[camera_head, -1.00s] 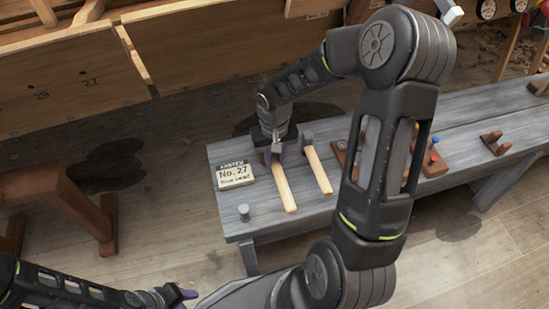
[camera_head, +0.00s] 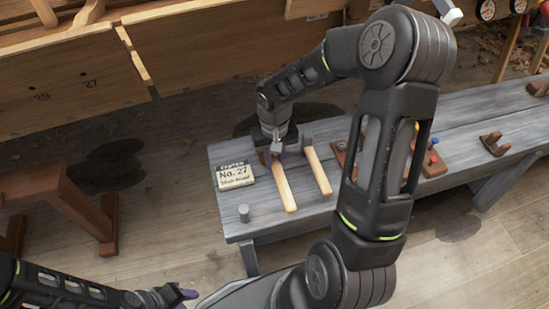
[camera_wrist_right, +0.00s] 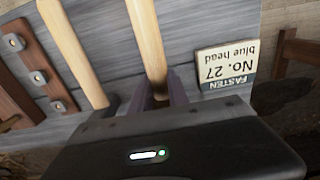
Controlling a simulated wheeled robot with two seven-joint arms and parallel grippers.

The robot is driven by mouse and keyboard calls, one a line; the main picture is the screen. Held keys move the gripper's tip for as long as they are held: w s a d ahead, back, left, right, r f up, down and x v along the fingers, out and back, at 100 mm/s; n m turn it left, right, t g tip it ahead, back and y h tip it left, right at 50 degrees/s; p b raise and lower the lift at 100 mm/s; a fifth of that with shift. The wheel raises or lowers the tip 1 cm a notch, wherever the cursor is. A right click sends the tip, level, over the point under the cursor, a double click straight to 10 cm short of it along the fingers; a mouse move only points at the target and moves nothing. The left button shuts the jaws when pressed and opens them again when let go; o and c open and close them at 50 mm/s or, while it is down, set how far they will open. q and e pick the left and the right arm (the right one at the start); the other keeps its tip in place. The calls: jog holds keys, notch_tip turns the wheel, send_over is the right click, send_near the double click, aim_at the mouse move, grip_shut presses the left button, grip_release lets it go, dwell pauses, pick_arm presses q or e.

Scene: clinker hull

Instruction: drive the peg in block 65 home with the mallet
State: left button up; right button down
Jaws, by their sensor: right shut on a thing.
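Two tools with pale wooden handles lie side by side on the grey bench. My right gripper (camera_head: 277,156) is shut on the left tool (camera_head: 284,188), near its head end. The gripper hides that head, so I cannot tell whether it is the mallet. In the right wrist view the fingers (camera_wrist_right: 163,95) are around this handle (camera_wrist_right: 147,45). The other tool (camera_head: 318,172) lies to the right with a grey head. My left gripper (camera_head: 185,293) is low at the left, away from the bench; its jaw opening is unclear. I can read no number 65 on any block.
A card (camera_head: 234,176) reading "FASTEN No. 27 blue head" lies left of the tools. A grey cylinder (camera_head: 243,212) stands near the bench's front corner. Brown blocks with blue and red pegs (camera_head: 433,160) are partly behind my right arm. Hull planks marked 29 and 27 (camera_head: 70,88) stand behind.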

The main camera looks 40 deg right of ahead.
jog(key=shift+r, duration=0.4)
notch_tip(320, 180, up, 8)
jog(key=p, duration=0.6)
jog(key=c, duration=1.8)
grip_release()
grip_shut()
